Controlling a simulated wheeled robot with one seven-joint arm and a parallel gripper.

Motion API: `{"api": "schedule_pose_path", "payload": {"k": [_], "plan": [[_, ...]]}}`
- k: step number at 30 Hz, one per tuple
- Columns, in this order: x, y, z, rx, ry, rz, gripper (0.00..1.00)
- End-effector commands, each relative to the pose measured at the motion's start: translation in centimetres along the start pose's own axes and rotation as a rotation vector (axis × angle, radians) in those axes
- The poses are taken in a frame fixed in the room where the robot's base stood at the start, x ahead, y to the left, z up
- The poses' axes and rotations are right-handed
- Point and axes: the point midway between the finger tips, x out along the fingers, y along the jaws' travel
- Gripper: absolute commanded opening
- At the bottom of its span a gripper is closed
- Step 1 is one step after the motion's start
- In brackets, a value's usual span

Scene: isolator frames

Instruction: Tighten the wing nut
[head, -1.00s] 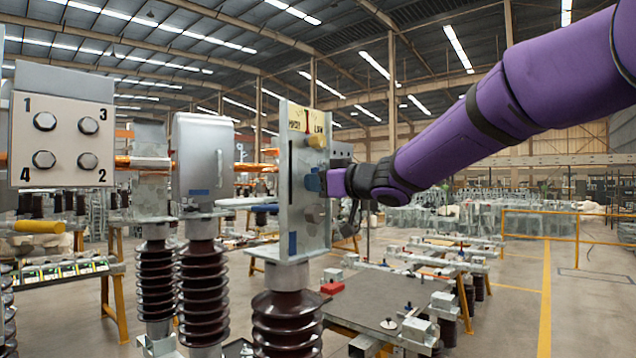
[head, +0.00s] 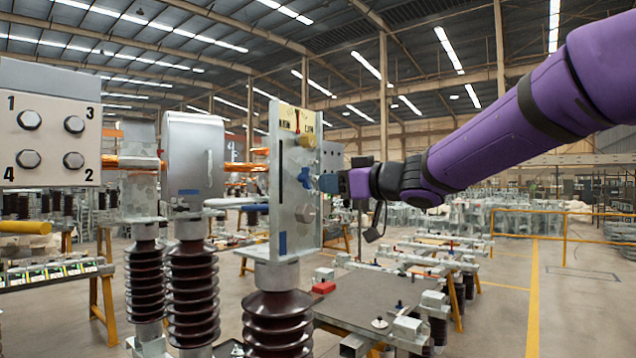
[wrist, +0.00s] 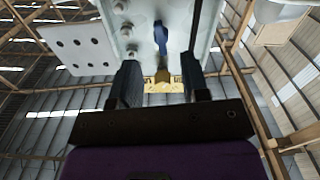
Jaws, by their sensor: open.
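The blue wing nut (head: 305,178) is on the face of an upright grey metal plate (head: 285,235). Its wings look roughly upright. In the wrist view the wing nut (wrist: 160,38) shows beyond the fingers, near the middle of the plate. My gripper (head: 329,183) is just to the right of the wing nut in the head view, with a small gap between them. In the wrist view my gripper (wrist: 160,82) is open, its two dark fingers apart with nothing between them. The wing nut lies roughly in line with that opening.
A yellow label with a red mark (head: 297,121) tops the plate, with a brass knob (head: 308,140) below. A hex bolt (head: 305,213) sits under the wing nut. A numbered bolt panel (head: 50,140) stands left. Brown ribbed insulators (head: 190,290) stand below. A low workbench (head: 370,300) is behind.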

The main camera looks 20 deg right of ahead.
Motion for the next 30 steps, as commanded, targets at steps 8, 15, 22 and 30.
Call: {"api": "schedule_pose_path", "payload": {"k": [8, 15, 22, 30], "plan": [[-3.2, 0.0, 0.1, 0.000, -0.001, 0.001, 0.42], [-3.6, 0.0, 0.1, 0.001, 0.000, 0.000, 0.42], [-3.5, 0.0, 0.1, 0.001, 0.000, 0.000, 0.42], [-3.5, 0.0, 0.1, 0.001, -0.001, 0.000, 0.42]]}}
